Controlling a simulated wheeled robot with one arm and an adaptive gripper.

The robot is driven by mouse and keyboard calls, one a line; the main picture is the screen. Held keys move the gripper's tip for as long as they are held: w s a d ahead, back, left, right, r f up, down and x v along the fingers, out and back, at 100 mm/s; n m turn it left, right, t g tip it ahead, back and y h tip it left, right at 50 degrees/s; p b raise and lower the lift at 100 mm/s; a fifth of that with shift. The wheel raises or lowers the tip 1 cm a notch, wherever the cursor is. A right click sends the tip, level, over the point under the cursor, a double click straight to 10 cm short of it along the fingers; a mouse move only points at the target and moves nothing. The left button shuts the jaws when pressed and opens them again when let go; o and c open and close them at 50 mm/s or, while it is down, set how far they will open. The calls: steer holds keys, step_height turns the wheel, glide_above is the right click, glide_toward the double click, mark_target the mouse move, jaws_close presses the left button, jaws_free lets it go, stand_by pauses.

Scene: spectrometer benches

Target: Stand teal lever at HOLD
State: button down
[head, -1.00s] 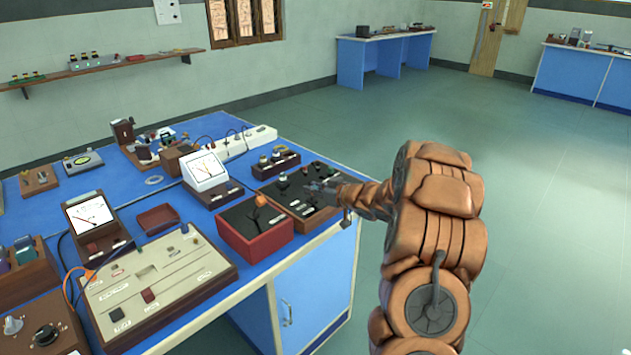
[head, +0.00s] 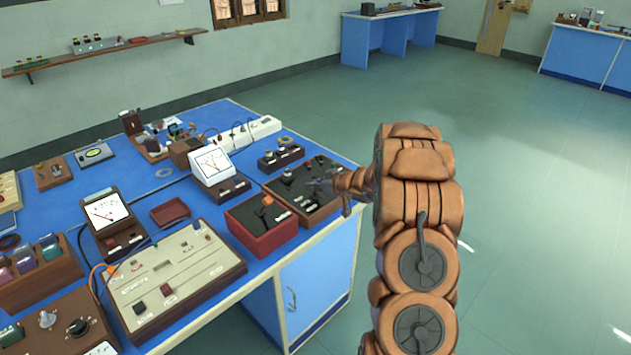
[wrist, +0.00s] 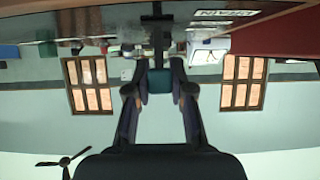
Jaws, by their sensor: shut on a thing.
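The teal lever (wrist: 159,82) shows in the wrist view as a teal block between my fingertips, with a dark stem above it in the picture. My gripper (wrist: 160,88) is shut on it, one finger at each side. In the head view my gripper (head: 322,187) is over the wood-framed box with a black top (head: 306,203). There the lever is too small and covered to make out, and its exact tilt cannot be told. A white label (wrist: 228,13) shows in the wrist view, but I cannot read HOLD on it.
A red box with a black top (head: 262,232) stands just left of the wood-framed box. A white-faced meter (head: 213,168) and a small knobbed box (head: 281,157) stand behind. The blue bench's right edge (head: 348,222) is close. The floor to the right is clear.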

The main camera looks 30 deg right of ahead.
steer(key=c, duration=1)
jaws_free()
steer(key=shift+s+r, duration=0.1)
steer(key=v, duration=1.2)
